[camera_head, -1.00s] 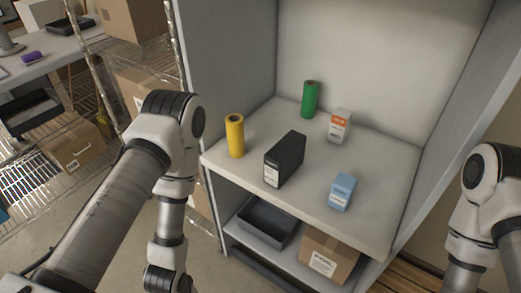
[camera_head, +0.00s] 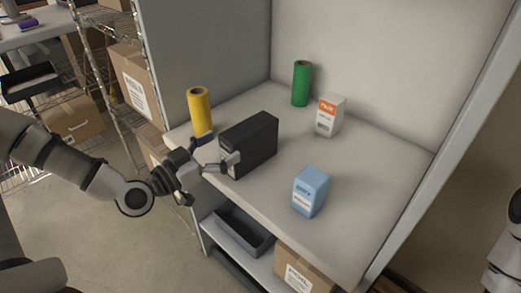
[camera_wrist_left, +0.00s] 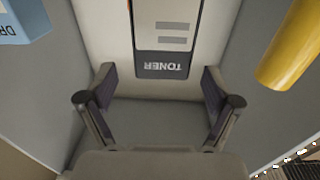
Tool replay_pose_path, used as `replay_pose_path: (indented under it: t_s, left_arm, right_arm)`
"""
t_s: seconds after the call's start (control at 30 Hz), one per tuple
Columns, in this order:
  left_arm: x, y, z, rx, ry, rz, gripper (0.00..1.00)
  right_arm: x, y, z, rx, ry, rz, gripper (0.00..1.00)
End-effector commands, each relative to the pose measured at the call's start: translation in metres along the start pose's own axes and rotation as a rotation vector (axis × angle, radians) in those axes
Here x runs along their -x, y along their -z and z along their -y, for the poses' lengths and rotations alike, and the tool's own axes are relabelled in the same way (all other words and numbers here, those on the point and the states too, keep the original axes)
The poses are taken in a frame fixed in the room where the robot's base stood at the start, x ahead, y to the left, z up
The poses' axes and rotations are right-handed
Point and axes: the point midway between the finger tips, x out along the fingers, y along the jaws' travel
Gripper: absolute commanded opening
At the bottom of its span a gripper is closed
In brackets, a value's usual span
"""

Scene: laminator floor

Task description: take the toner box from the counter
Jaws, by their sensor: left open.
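The toner box (camera_head: 252,143) is a dark upright box with a pale label on its near end, standing on the counter (camera_head: 375,165). In the left wrist view its near face (camera_wrist_left: 163,68) carries the word TONER, upside down. My left gripper (camera_head: 222,149) is open at the box's near end, with one finger overlapping its lower front in the head view. In the left wrist view the fingers (camera_wrist_left: 158,80) are spread on either side of the box's near end, with nothing held. I cannot tell whether a finger touches it. My right gripper is out of view.
A yellow roll (camera_head: 199,108) stands close to the left of the box. A blue box (camera_head: 311,191) stands to its right. A green roll (camera_head: 301,84) and an orange-white box (camera_head: 330,116) stand behind. Cabinet walls enclose the counter; a dark tray (camera_head: 243,232) sits below.

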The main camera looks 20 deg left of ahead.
Motion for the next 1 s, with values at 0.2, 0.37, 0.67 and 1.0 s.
replay_pose_path:
  t_s: [0.2, 0.37, 0.67, 1.0]
  left_arm:
    - [-0.019, -0.007, -0.001, -0.005, -0.002, 0.003, 0.9]
    - [-0.028, -0.003, 0.0, -0.005, 0.0, 0.009, 0.9]
    - [-0.067, -0.004, 0.001, -0.004, -0.001, 0.01, 0.9]
    - [-0.073, -0.003, 0.001, 0.002, 0.001, 0.007, 0.75]
  right_arm:
    - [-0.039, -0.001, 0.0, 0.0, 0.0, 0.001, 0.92]
    - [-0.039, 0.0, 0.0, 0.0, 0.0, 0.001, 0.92]
    - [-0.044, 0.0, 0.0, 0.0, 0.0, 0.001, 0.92]
    - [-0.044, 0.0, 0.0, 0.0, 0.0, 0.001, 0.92]
